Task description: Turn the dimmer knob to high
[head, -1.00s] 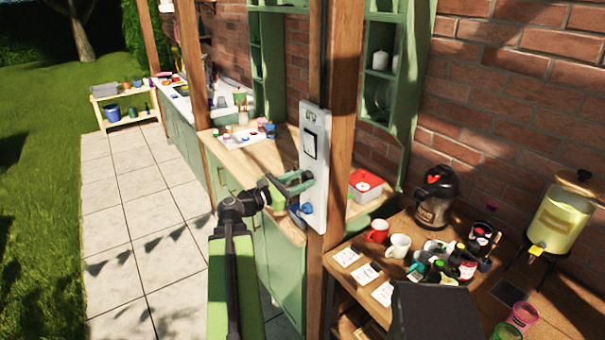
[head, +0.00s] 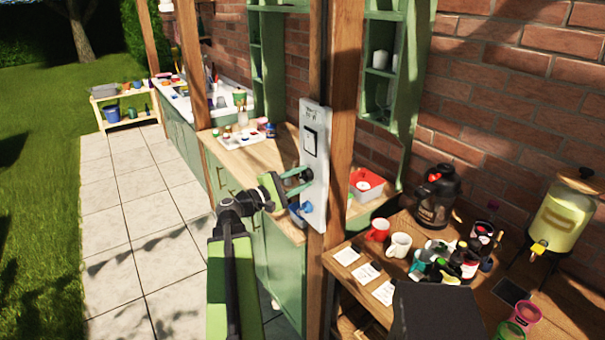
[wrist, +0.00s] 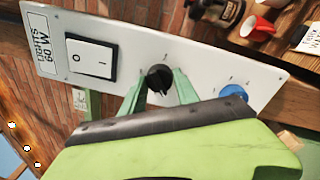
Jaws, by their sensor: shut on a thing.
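A white control panel (head: 314,222) is fixed upright on a wooden post. It carries a rocker switch (wrist: 91,58), a black knob (wrist: 158,78) in the middle and a blue knob (wrist: 233,92) at the other end. The blue knob also shows low on the panel in the head view (head: 306,207). My gripper (wrist: 157,82) is shut on the black knob, with one green finger on each side of it. The head view shows my gripper (head: 304,179) reaching the panel from the left. Small marks surround the knobs; the black knob's exact pointer setting is hard to read.
A wooden table (head: 345,285) at right holds a red mug (head: 377,230), a white mug (head: 398,245), a dark flask (head: 437,195) and a drink dispenser (head: 566,215). A green-fronted counter (head: 285,260) stands behind the post. The paving at left is clear.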

